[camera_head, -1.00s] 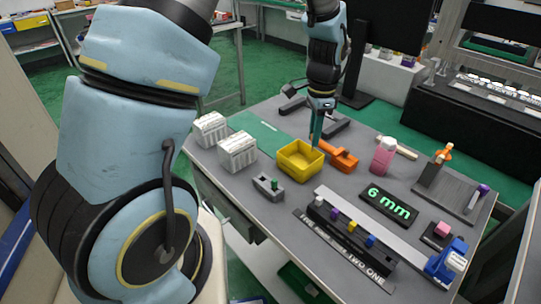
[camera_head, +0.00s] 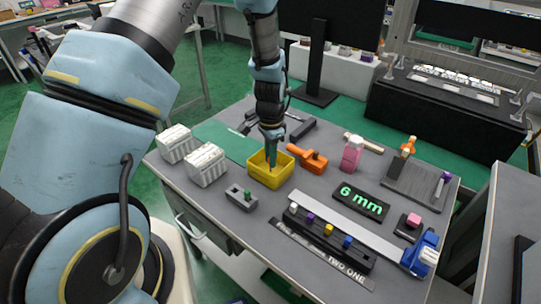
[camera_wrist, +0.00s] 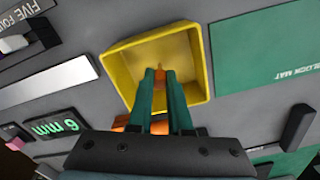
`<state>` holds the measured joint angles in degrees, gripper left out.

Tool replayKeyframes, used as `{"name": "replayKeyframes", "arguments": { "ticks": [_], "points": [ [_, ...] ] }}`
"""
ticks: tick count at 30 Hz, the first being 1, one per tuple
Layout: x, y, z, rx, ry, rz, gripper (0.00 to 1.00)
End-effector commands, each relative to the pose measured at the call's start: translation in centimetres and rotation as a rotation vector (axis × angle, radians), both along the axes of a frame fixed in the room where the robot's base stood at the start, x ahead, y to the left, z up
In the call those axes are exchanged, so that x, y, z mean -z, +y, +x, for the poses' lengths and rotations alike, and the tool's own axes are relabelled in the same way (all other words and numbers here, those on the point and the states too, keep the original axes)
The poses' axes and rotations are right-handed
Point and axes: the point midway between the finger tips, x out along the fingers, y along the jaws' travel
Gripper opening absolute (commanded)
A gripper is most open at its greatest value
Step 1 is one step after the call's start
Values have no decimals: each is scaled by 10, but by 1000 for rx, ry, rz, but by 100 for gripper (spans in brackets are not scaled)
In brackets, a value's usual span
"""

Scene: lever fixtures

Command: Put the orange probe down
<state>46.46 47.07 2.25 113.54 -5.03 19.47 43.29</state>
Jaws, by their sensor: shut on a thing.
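My gripper (camera_head: 271,163) points down with its green fingers over the open yellow bin (camera_head: 270,181). In the wrist view, the fingertips (camera_wrist: 159,76) are shut on a small orange piece, the orange probe (camera_wrist: 160,82), inside the outline of the yellow bin (camera_wrist: 198,88). Most of the probe is hidden between the fingers. In the head view I cannot make the probe out, and I cannot tell whether it touches the bin floor. The bin looks empty otherwise.
An orange tool (camera_head: 307,158) lies just right of the bin. A black "6 mm" sign (camera_head: 361,201) and a pink bottle (camera_head: 351,154) are further right.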

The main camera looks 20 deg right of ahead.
Motion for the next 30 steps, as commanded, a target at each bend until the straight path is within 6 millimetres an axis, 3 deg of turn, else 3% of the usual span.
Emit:
{"name": "replayKeyframes", "arguments": {
  "ticks": [12, 13, 20, 30],
  "points": [
    [6, 0, 0, 0, 0, 0, 0],
    [5, 0, 0, 0, 0, 0, 20],
    [5, 0, 0, 0, 0, 0, 46],
    [-1, 0, 0, 0, -1, -1, 47]
  ]
}}
